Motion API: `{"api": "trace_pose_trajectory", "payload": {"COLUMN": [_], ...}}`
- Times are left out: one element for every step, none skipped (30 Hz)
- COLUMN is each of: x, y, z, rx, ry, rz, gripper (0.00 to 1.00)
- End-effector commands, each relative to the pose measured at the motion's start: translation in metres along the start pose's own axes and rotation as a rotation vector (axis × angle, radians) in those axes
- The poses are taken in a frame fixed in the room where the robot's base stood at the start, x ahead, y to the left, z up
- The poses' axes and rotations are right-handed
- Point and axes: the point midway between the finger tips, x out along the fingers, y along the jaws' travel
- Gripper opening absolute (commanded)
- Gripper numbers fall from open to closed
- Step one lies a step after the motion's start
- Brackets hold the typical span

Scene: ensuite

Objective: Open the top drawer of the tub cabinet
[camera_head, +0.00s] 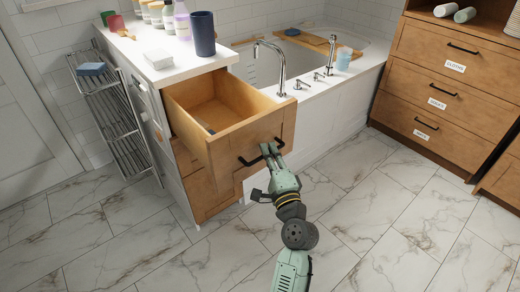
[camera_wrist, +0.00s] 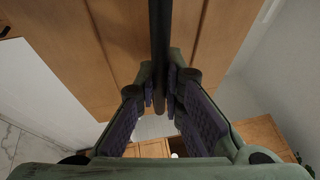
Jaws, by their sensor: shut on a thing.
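The tub cabinet (camera_head: 187,180) is a wooden unit with a white top, left of the bathtub. Its top drawer (camera_head: 214,153) is pulled well out, and the inside shows. My gripper (camera_head: 270,151) is at the drawer's front, shut on the black bar handle (camera_head: 262,155). In the wrist view the handle (camera_wrist: 160,45) runs between the two padded fingers (camera_wrist: 160,95). The fingers hide part of the handle.
Bottles and a dark cup (camera_head: 202,34) stand on the cabinet top. A metal rack (camera_head: 118,118) is at its left side. The bathtub (camera_head: 325,110) is behind right. A labelled wooden dresser (camera_head: 440,85) stands at the right. The marble floor (camera_head: 360,220) is clear around my arm.

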Motion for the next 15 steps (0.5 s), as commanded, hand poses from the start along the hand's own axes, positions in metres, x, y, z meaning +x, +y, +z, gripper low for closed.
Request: {"api": "trace_pose_trajectory", "payload": {"x": [-0.007, -0.01, -0.014, -0.016, -0.018, -0.021, -0.022, -0.024, -0.025, -0.026, -0.026, -0.027, -0.027, -0.027, -0.027], "y": [0.001, 0.0, -0.001, -0.001, -0.002, -0.003, -0.004, -0.004, -0.004, -0.005, -0.005, -0.005, -0.005, -0.005, -0.005], "z": [-0.003, -0.004, -0.006, -0.007, -0.008, -0.009, -0.009, -0.01, -0.01, -0.01, -0.01, -0.011, -0.011, -0.011, -0.011], "rx": [0.002, 0.002, 0.001, 0.001, 0.001, 0.002, 0.002, 0.002, 0.002, 0.002, 0.002, 0.002, 0.002, 0.002, 0.002], "ry": [0.001, 0.001, 0.001, 0.0, 0.001, 0.0, 0.0, 0.0, -0.001, -0.001, -0.001, -0.001, -0.001, -0.002, -0.002], "rz": [0.001, 0.0, 0.001, 0.001, 0.001, 0.001, 0.0, 0.0, 0.0, 0.001, 0.001, 0.001, 0.001, 0.001, 0.001], "gripper": [0.0, 0.0, 0.0, 0.0, 0.0, 0.0, 0.0, 0.0, 0.0, 0.0, 0.0, 0.0, 0.0, 0.0, 0.0]}}
